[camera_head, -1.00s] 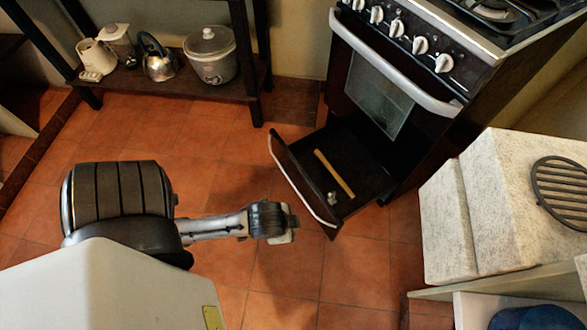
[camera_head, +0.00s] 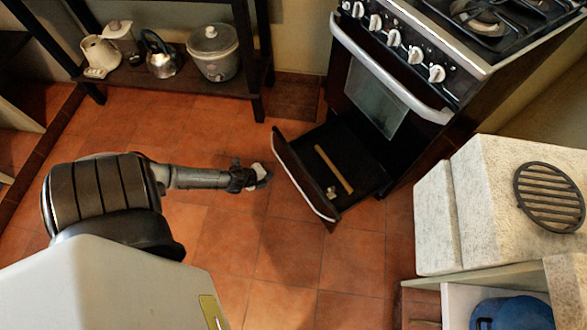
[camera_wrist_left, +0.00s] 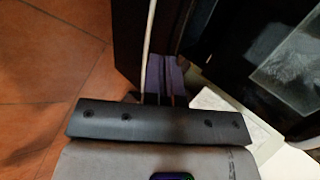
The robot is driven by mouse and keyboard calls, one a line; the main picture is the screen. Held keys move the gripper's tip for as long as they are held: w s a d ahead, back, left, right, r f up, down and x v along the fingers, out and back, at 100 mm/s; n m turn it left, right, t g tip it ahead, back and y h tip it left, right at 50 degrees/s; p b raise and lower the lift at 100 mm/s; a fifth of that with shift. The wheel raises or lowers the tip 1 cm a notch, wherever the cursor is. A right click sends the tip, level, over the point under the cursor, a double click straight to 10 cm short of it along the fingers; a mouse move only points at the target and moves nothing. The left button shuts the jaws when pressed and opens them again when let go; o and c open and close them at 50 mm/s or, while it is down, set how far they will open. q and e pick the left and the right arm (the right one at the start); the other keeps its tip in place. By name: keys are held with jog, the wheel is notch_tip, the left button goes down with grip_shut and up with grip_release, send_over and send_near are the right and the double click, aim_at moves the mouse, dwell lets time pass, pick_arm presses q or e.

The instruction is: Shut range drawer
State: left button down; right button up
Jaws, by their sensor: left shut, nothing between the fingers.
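The range (camera_head: 388,80) stands at the upper right with its oven door closed. Its dark bottom drawer (camera_head: 304,178) is pulled out, and a pale handle bar runs along its front. A tan stick (camera_head: 334,170) and a small metallic item (camera_head: 331,193) lie inside the drawer. My left gripper (camera_head: 262,173) is shut and empty, just in front of the drawer's front panel. In the left wrist view the fingertips (camera_wrist_left: 165,82) are close to the pale bar (camera_wrist_left: 150,35); whether they touch it I cannot tell. My right gripper is out of view.
A low shelf at the back left holds a cooker (camera_head: 212,52), a kettle (camera_head: 162,55) and other appliances. A pale stone counter (camera_head: 480,205) with a round grate (camera_head: 550,196) stands at the right. The tiled floor (camera_head: 270,270) before the drawer is clear.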

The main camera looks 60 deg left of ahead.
pick_arm(q)
jog(key=b, duration=0.7)
send_near(300, 170)
notch_tip(300, 170, down, 5)
jog(key=w+a, duration=0.1)
jog(key=w, duration=0.1)
jog(key=shift+w+a+r+m+h+b, duration=0.1)
jog(key=shift+w+r+m+h+b, duration=0.1)
jog(key=shift+w, duration=0.45)
jog(key=shift+w+a+r+m+h+b, duration=0.1)
jog(key=shift+w+h+b, duration=0.1)
jog(key=shift+w, duration=0.45)
jog(key=shift+d, duration=0.1)
